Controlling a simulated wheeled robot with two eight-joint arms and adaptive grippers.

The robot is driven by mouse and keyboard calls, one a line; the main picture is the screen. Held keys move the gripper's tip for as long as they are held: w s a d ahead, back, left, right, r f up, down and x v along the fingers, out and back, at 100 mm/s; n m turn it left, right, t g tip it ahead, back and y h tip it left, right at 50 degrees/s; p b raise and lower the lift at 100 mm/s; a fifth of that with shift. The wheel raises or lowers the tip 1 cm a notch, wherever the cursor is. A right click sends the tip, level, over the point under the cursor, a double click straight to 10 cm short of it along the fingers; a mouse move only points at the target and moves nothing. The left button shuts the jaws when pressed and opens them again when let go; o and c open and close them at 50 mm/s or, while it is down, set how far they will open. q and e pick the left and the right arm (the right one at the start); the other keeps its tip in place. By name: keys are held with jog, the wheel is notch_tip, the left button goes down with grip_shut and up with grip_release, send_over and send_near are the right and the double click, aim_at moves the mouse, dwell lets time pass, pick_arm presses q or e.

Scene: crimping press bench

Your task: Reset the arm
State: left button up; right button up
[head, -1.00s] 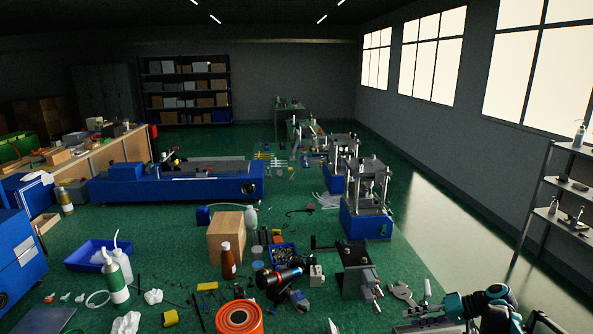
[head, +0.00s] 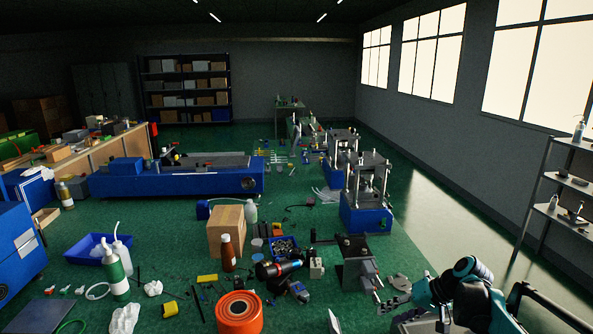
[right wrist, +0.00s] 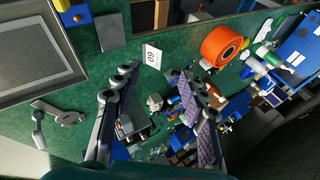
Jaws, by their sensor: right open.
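My right gripper (right wrist: 157,72) is open in the right wrist view. Its two long jointed fingers stand well apart, with nothing held between their tips. In the head view, my right arm with its teal-banded joint comes in at the bottom right. My left arm and gripper are out of the head view.
An orange roll (head: 239,312), a brown bottle (head: 228,252), a cardboard box (head: 226,230) and a black cylindrical tool (head: 278,268) crowd the green bench left of my right gripper. Blue-based presses (head: 366,218) stand beyond. A metal shelf (head: 545,210) is at right.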

jog(key=s+a+f+t+h+b, duration=0.1)
jog(key=s+a+f+h+b, duration=0.1)
jog(key=s, duration=0.6)
jog(key=s+a+f+n+t+h+b, duration=0.1)
jog(key=s+a+f+h+b, duration=0.1)
jog(key=s, duration=0.7)
jog(key=s+a+f+t+h+b, duration=0.1)
jog(key=s+a+f+h+b, duration=0.1)
jog(key=s, duration=0.7)
jog(key=a+f, duration=0.1)
jog(key=a, duration=0.1)
jog(key=shift+a+f+n, duration=0.15)
jog(key=shift+a+n, duration=0.25)
